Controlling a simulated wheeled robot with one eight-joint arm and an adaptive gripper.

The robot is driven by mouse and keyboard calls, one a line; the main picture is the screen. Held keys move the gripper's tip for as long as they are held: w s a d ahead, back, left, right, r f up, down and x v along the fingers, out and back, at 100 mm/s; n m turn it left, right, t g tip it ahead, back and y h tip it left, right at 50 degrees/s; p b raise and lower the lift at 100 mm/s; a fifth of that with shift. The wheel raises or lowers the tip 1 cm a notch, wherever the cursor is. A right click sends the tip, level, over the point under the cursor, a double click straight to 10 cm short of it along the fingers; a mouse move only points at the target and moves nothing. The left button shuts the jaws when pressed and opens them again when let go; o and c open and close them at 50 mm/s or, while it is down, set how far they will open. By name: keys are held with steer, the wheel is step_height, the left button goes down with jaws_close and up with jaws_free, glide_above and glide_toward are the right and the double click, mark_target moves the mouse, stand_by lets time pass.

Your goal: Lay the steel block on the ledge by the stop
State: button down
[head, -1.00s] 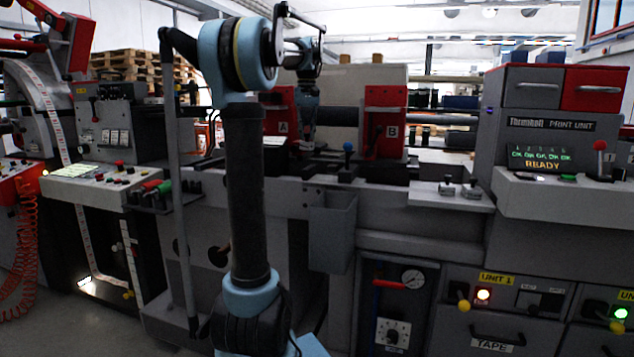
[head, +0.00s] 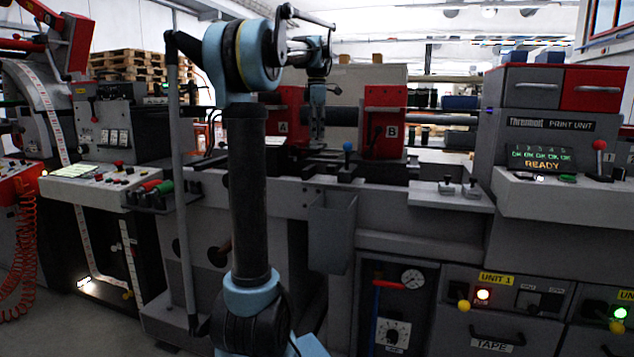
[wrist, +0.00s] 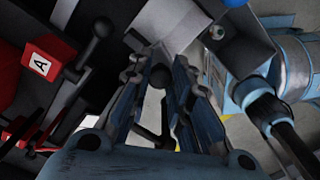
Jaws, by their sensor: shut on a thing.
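My gripper (head: 318,140) hangs fingers down between the red plates A and B of the machine; it is small and dark in the head view. In the wrist view its two fingers (wrist: 167,62) reach up from the bottom and are closed in on a small grey piece (wrist: 155,54) at their tips, taken to be the steel block; its outline is mostly hidden. A light grey ledge (head: 428,194) juts out at the right, with two small knobbed metal pieces on it. I cannot make out which part is the stop.
Red plate A (head: 283,125) and red plate B (head: 384,122) stand on either side of my gripper. A blue-knobbed lever (head: 347,158) rises in front of plate B. A grey bin (head: 331,230) hangs below. The print unit (head: 550,125) stands at the right.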

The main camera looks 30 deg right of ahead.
steer(key=n, duration=0.3)
steer(key=shift+s+d, duration=0.2)
steer(key=shift+d, duration=0.1)
steer(key=shift+f, duration=4.95)
steer(key=shift+f, duration=0.6)
steer(key=c, duration=1.5)
jaws_free()
steer(key=shift+o, duration=0.2)
step_height(320, 180, up, 13)
steer(key=shift+r, duration=0.15)
steer(key=shift+a, duration=0.1)
